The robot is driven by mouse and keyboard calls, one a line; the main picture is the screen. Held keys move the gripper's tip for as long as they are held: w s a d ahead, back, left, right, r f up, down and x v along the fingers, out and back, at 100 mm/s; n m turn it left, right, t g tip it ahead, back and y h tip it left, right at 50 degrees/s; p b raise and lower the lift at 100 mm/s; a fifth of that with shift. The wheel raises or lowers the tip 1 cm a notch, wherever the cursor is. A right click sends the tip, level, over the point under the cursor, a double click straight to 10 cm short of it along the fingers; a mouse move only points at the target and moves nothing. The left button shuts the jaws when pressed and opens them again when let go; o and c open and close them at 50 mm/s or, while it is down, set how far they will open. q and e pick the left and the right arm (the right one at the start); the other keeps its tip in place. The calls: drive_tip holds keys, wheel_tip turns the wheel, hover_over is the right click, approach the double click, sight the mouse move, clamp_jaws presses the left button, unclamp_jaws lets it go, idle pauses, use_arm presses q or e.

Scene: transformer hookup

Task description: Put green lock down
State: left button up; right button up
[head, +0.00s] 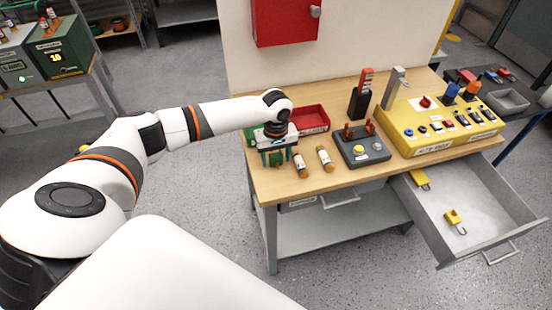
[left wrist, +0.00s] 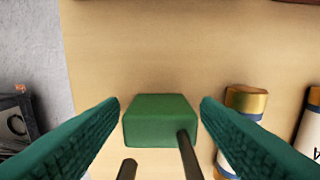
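The green lock (left wrist: 158,122) shows in the left wrist view as a green block with two dark shackle ends pointing toward the camera. It sits between the tips of my left gripper (left wrist: 160,105), whose teal fingers lie close along both its sides. In the head view my left gripper (head: 277,152) points down over the left front part of the wooden workbench (head: 300,187). The fingers mostly hide the lock there. I cannot tell whether the lock touches the bench top. My right gripper is not in view.
Two gold-capped cylinders (head: 300,166) (head: 325,158) stand or lie right of the gripper. A red tray (head: 313,120) is behind, a grey switch box (head: 362,150) and yellow panel (head: 425,138) farther right. An open drawer (head: 490,205) holds a yellow padlock (head: 455,221).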

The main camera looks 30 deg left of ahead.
use_arm(q)
drive_tip(key=shift+r, duration=0.1)
drive_tip(key=c, duration=1)
